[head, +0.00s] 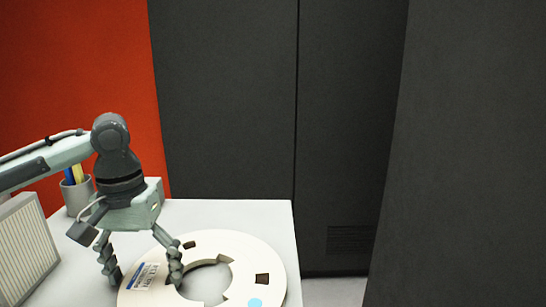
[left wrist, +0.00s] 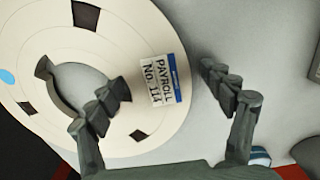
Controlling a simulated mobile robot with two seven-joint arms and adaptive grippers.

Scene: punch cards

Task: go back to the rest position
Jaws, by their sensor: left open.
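A cream tape reel (head: 240,250) lies flat on the white table (head: 225,212). It has a round centre hole, dark slots, a light blue dot and a label (left wrist: 163,80) reading "PAYROLL No. 114" in the left wrist view. My left gripper (head: 143,274) is open and points down at the reel's left part. In the left wrist view, the open fingers (left wrist: 166,86) show on either side of the label, one by the centre hole and one past the outer rim. Nothing is held between them. Whether the fingers touch the reel or table, I cannot tell. My right gripper is not in view.
A grey cup (head: 77,196) with pens stands behind my left arm. A ribbed pale block (head: 24,250) is at the table's left. Dark cabinets (head: 225,100) and a red panel (head: 75,60) rise behind. The table's right edge is close to the reel.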

